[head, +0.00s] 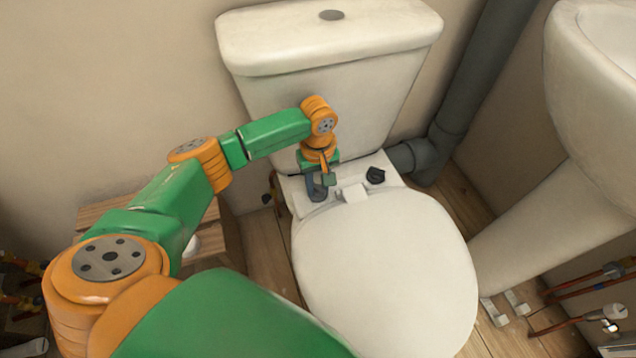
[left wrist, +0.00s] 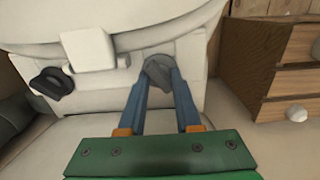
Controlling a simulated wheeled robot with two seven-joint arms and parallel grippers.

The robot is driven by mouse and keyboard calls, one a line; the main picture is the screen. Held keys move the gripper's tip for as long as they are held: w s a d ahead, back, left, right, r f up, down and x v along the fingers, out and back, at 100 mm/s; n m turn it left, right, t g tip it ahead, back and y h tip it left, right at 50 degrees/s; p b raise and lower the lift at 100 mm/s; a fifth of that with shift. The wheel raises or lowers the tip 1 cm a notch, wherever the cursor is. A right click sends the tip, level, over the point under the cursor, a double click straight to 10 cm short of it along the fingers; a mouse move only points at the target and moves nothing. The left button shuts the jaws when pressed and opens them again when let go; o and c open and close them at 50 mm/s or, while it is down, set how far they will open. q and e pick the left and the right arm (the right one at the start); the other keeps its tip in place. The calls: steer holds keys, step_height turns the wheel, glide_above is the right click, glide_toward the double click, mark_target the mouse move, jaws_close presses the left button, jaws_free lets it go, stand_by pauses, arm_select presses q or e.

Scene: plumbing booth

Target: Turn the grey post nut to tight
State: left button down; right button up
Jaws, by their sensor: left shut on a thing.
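The grey post nut (left wrist: 158,68) sits on the back ledge of the toilet, behind the seat hinge. My left gripper (head: 318,188) reaches down to this ledge from above. In the left wrist view, the blue-grey fingers of my left gripper (left wrist: 160,82) are closed on both sides of the grey nut. In the head view the fingers largely hide the nut. My right gripper is in neither view.
A black wing nut (head: 375,175) sits on the ledge beyond the white hinge block (head: 352,193). The cistern (head: 330,100) rises close behind. The closed lid (head: 385,270) lies in front. A wooden drawer unit (left wrist: 275,70) stands beside the toilet.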

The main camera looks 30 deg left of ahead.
arm_select(q)
steer(key=r+m+p, duration=0.1)
steer(key=m+p, duration=0.1)
steer(key=p, duration=0.5)
steer(key=shift+s, duration=0.1)
steer(key=shift+f+m+p, duration=0.2)
steer(key=shift+m+p, duration=0.7)
steer(key=shift+p, duration=0.15)
steer(key=shift+f+m, duration=0.25)
steer(key=shift+m, duration=0.65)
steer(key=m, duration=0.4)
steer(key=shift+m+p, duration=0.3)
steer(key=shift+p, duration=0.1)
steer(key=m, duration=0.3)
steer(key=shift+m, duration=2.3)
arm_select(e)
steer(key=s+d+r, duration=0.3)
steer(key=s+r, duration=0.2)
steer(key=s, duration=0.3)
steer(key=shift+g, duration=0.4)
